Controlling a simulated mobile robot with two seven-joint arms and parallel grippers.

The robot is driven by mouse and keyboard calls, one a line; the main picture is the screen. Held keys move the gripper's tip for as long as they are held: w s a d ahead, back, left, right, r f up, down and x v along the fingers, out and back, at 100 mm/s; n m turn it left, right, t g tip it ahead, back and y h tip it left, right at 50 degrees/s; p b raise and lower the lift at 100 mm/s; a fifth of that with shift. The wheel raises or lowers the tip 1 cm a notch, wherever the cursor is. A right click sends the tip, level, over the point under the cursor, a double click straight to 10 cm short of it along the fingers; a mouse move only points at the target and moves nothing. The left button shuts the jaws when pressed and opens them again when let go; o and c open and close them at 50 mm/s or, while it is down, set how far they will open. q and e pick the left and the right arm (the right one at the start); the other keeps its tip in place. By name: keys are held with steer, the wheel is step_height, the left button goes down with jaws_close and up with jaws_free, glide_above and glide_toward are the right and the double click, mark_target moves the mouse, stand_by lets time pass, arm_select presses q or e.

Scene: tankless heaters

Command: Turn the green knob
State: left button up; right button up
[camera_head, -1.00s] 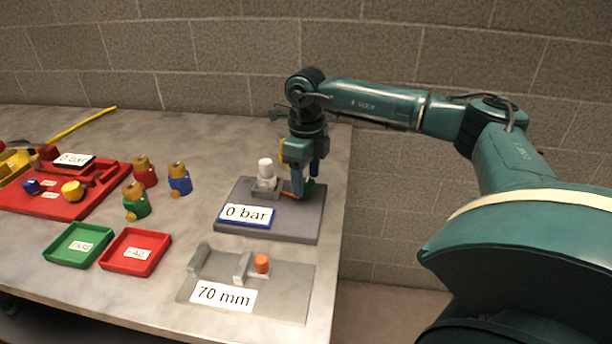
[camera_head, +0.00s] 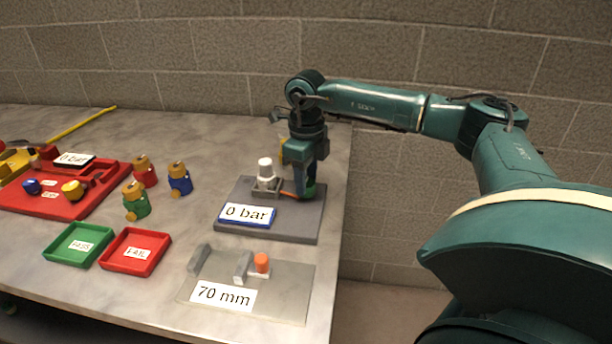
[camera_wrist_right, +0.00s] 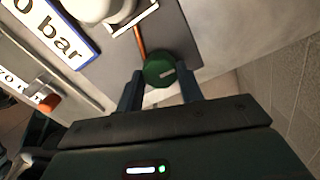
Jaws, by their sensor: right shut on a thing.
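The green knob (camera_wrist_right: 159,71) shows as a round disc with a pale mark in the right wrist view. It sits on the grey base plate (camera_head: 292,228) beside a white-topped fitting (camera_head: 265,168), with a thin orange piece running between them. My right gripper (camera_wrist_right: 160,88) points down over the knob and is shut on it, one finger on each side. In the head view the right gripper (camera_head: 306,190) mostly hides the knob. A sign reading "0 bar" (camera_head: 247,215) stands at the plate's front left. My left gripper is not in view.
A grey plate marked "70 mm" (camera_head: 223,296) with an orange-topped peg lies in front. Green (camera_head: 79,245) and red (camera_head: 135,250) trays, several coloured brass-topped pieces and a red board (camera_head: 70,208) are to the left. The table's right edge is close to the grey base plate.

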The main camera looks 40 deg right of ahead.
steer(key=shift+m, duration=0.3)
steer(key=m, duration=0.2)
steer(key=shift+m+p, duration=0.4)
steer(key=m+p, duration=0.1)
steer(key=m, duration=0.2)
steer(key=shift+r+m, duration=0.1)
steer(key=shift+m, duration=0.2)
steer(key=m, duration=0.4)
steer(key=shift+p, duration=0.4)
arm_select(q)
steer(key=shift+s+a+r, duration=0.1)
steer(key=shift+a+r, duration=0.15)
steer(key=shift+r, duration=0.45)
arm_select(e)
steer(key=shift+m, duration=0.6)
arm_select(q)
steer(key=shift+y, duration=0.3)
arm_select(e)
steer(key=o, duration=1)
